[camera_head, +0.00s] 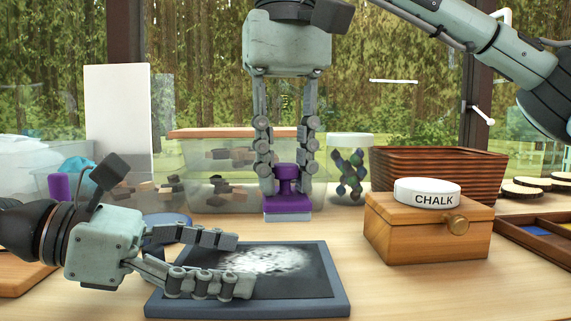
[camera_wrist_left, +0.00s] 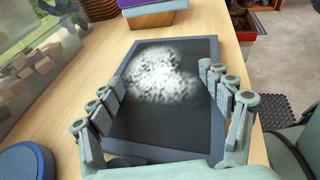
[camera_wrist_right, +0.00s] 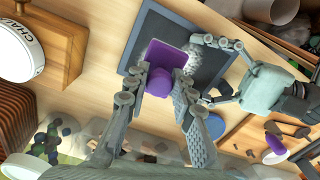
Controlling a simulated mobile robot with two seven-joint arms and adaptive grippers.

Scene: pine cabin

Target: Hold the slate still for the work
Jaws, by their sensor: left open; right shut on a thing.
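The slate (camera_head: 308,284) lies flat on the table, with a blue-grey frame, a dark face and a white chalk smudge (camera_head: 265,259). My left gripper (camera_head: 240,264) is open, low over the slate's left part. In the left wrist view its fingers reach along both sides of the slate (camera_wrist_left: 150,126); I cannot tell whether they touch it. My right gripper (camera_head: 287,186) is shut on the handle of a purple eraser (camera_head: 287,207) with a pale pad. It holds the eraser upright above the slate's far edge. The eraser also shows in the right wrist view (camera_wrist_right: 166,59).
A wooden box (camera_head: 425,236) with a round white chalk tin (camera_head: 427,193) on top stands right of the slate. Clear bins (camera_head: 225,170), a jar (camera_head: 349,166) and a ribbed brown basket (camera_head: 437,170) stand behind. A blue round thing (camera_wrist_left: 25,163) sits close to the slate.

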